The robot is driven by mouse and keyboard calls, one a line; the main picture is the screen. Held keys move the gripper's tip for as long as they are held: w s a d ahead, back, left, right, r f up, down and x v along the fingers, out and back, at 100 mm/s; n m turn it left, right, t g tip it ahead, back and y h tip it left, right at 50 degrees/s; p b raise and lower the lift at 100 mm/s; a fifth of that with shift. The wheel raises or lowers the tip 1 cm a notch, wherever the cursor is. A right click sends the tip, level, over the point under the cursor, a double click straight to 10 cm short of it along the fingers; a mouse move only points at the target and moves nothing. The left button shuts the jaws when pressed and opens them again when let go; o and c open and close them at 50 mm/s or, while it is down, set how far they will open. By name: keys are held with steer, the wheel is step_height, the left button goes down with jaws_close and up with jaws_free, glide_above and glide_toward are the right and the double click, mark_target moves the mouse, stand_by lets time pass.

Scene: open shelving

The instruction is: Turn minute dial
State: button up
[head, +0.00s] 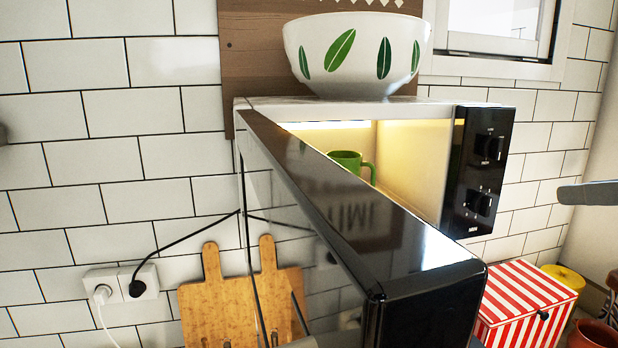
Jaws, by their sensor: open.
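A white microwave (409,103) with its black-framed door (330,190) swung open towards me shows a lit inside. Its black control panel (485,172) on the right carries two black dials, an upper dial (490,147) and a lower dial (480,204). Their markings are too small to read, so I cannot tell which is the minute dial. A grey finger-like part, apparently my gripper (588,193), enters from the right edge, to the right of the panel and apart from both dials. Only its tip shows; the rest is out of frame.
A green mug (346,160) stands inside the microwave. A white bowl with green leaves (358,52) sits on top. A red-and-white striped box (524,305) stands lower right. Wooden boards (225,308) and a wall socket (121,284) are lower left. The open door juts forward across the middle.

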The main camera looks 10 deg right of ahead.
mark_target(489, 197)
steer(key=x, duration=1.5)
steer(key=shift+a, duration=0.3)
steer(key=shift+s, duration=0.2)
jaws_close()
